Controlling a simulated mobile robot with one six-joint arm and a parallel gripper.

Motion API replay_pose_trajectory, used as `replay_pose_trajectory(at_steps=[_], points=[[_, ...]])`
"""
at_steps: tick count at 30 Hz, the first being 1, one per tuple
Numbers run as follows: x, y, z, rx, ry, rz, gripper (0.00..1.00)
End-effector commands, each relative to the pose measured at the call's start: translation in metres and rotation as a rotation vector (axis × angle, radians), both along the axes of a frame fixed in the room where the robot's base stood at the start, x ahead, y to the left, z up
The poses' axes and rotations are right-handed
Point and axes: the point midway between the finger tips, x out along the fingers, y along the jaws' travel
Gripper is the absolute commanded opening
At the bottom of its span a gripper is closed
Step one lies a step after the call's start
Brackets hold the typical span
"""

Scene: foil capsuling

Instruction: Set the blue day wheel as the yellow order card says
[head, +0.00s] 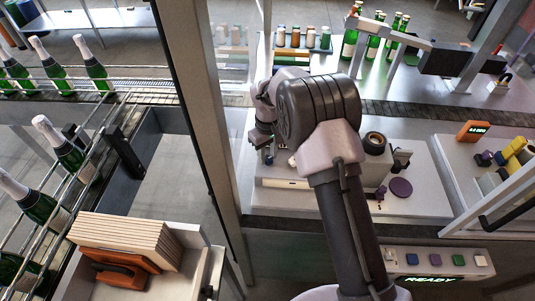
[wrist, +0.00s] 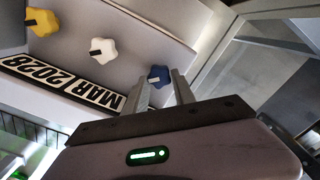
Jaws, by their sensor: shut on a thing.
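In the wrist view, the blue day wheel (wrist: 158,74) is a lobed knob on a grey panel. My gripper (wrist: 161,84) has its two fingers on either side of it, shut on it. A white wheel (wrist: 100,50) and a yellow wheel (wrist: 42,22) sit on the same panel. A date strip (wrist: 62,82), upside down in this view, reads MAR 2028. Any day figures are hidden by the finger or out of view. In the head view, my arm hides most of the machine around the gripper. I cannot make out a yellow order card.
In the head view, green bottles (head: 70,157) stand along the conveyor at left. A button panel (head: 440,261) shows READY. An orange sign (head: 474,131) stands at right. A metal post rises close to my arm's left.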

Motion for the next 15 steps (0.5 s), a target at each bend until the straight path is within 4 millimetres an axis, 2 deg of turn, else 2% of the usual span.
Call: replay_pose_trajectory(at_steps=[4,5,8,15], points=[[0.0008,0.0003,0.001,0.0,-0.002,0.0,0.0],[0.0008,0.0003,0.001,0.0,-0.002,0.0,0.35],[0.0007,0.0001,0.0008,0.0,-0.002,-0.001,0.53],[0.0003,0.0001,0.0003,0.001,-0.001,-0.001,0.53]])
